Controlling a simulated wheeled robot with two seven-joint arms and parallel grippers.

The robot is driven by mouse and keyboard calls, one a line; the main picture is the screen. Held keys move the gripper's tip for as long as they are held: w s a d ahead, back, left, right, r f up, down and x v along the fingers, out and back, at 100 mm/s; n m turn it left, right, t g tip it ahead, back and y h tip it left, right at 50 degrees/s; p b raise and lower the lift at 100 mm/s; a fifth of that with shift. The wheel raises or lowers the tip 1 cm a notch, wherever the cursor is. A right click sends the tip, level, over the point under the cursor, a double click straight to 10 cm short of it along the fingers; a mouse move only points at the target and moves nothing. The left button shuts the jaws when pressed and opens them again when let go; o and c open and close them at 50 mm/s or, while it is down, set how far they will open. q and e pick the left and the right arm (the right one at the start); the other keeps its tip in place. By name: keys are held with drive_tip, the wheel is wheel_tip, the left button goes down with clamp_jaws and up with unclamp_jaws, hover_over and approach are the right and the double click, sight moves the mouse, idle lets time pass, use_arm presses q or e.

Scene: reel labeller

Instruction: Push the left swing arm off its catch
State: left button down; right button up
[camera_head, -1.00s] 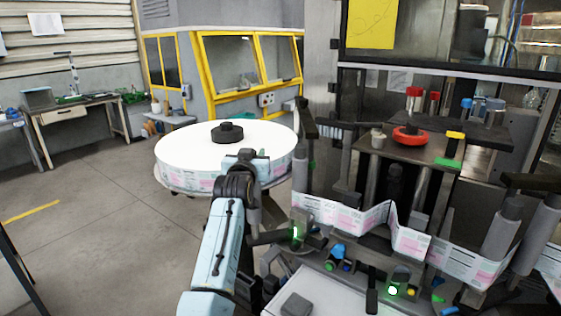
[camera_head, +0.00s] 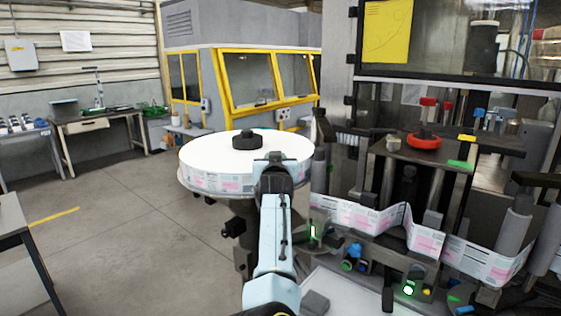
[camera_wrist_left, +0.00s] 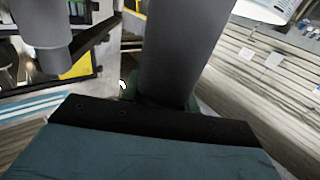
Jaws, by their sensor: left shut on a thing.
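My left gripper (camera_head: 275,165) is in front of the label reel (camera_head: 225,150), seen from behind, so its fingertips are hidden. In the left wrist view a dark grey cylinder (camera_wrist_left: 182,45) rises right beyond the dark front edge of the gripper. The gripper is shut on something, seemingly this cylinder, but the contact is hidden. I cannot tell for sure which part is the left swing arm; an upright grey roller (camera_head: 318,170) with a dark top stands just right of the gripper. The catch cannot be made out. My right gripper is not in view.
The label strip (camera_head: 360,217) zigzags across the machine to the right. A green light (camera_head: 313,233) glows beside my arm, another lower down (camera_head: 408,290). A red knob (camera_head: 424,141) sits on the machine top. Open floor (camera_head: 130,210) lies at left.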

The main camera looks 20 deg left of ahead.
use_arm(q)
drive_tip(key=shift+s+a+f, duration=0.1)
drive_tip(key=shift+s+a, duration=0.05)
drive_tip(key=shift+a, duration=0.3)
drive_tip(key=shift+s+a+f, duration=0.1)
drive_tip(key=shift+s+a, duration=0.05)
drive_tip(key=shift+a, duration=0.25)
drive_tip(key=c, duration=1.3)
unclamp_jaws()
drive_tip(key=shift+s+a, duration=0.1)
drive_tip(key=shift+a, duration=0.05)
drive_tip(key=shift+o, duration=1.2)
drive_tip(key=shift+s+a, duration=0.1)
drive_tip(key=shift+a, duration=0.05)
drive_tip(key=shift+d, duration=0.2)
drive_tip(key=shift+r, duration=0.1)
wheel_tip(320, 180, up, 10)
drive_tip(key=b, duration=0.1)
drive_tip(key=shift+d, duration=0.2)
